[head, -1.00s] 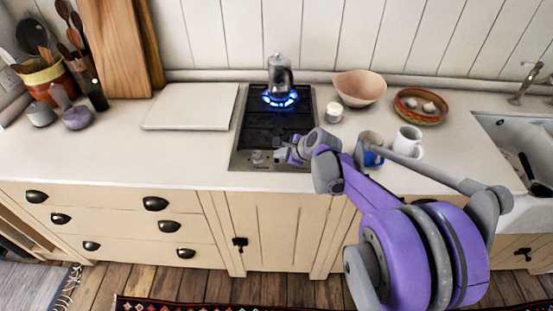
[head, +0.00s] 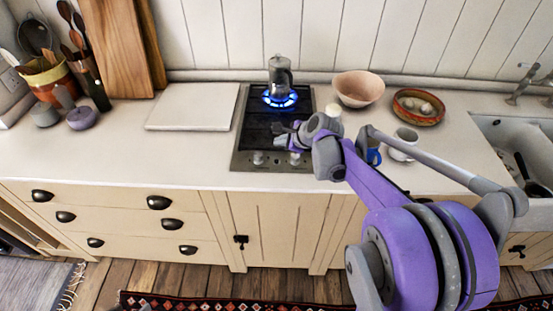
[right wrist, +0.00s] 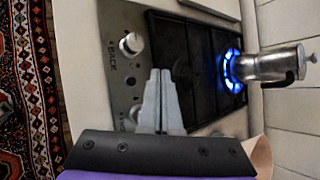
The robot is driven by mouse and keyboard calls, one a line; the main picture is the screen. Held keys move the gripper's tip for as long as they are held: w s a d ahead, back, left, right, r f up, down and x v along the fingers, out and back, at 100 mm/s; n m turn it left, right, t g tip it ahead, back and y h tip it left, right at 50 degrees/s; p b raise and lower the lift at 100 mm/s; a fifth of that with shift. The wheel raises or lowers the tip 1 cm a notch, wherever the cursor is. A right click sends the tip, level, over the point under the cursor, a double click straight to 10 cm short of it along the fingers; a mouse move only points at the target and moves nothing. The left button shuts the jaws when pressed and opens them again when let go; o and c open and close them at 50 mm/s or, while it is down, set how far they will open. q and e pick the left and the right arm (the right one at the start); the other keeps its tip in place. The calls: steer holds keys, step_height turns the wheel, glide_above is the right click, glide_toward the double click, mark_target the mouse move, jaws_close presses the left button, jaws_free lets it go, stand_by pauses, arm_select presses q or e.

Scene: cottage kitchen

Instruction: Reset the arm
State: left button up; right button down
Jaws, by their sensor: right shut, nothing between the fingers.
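My right gripper (head: 276,130) is over the front part of the hob (head: 243,130), its arm coming in from the lower right. In the right wrist view its two fingers (right wrist: 160,82) are together with nothing between them. They are in front of the hob's control panel, near a knob (right wrist: 131,44). The front knobs (head: 258,157) show below the gripper in the head view. The rear burner burns blue under a metal moka pot (head: 280,77), which also shows in the right wrist view (right wrist: 270,66). My left gripper is not in view.
A white mug (head: 404,141) and a blue mug (head: 374,155) stand close to my right arm. A small white cup (head: 333,111), a pink bowl (head: 358,88) and a patterned bowl (head: 418,105) stand behind. A pale board (head: 190,107) lies left of the hob.

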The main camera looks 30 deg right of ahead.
steer(key=shift+s+a, duration=0.1)
stand_by(0.5)
steer(key=s+a+n+g, duration=0.2)
steer(key=s+a+n, duration=1)
steer(key=s, duration=0.1)
steer(key=s+a+f+n, duration=0.1)
steer(key=s+f+n, duration=0.1)
steer(key=s+n, duration=0.4)
steer(key=s+a+f+n+g+h, duration=0.1)
steer(key=s+a+f+n, duration=0.1)
steer(key=s+n, duration=0.5)
steer(key=shift+a+f+h, duration=0.15)
steer(key=shift+f+h, duration=0.15)
steer(key=shift+f, duration=0.05)
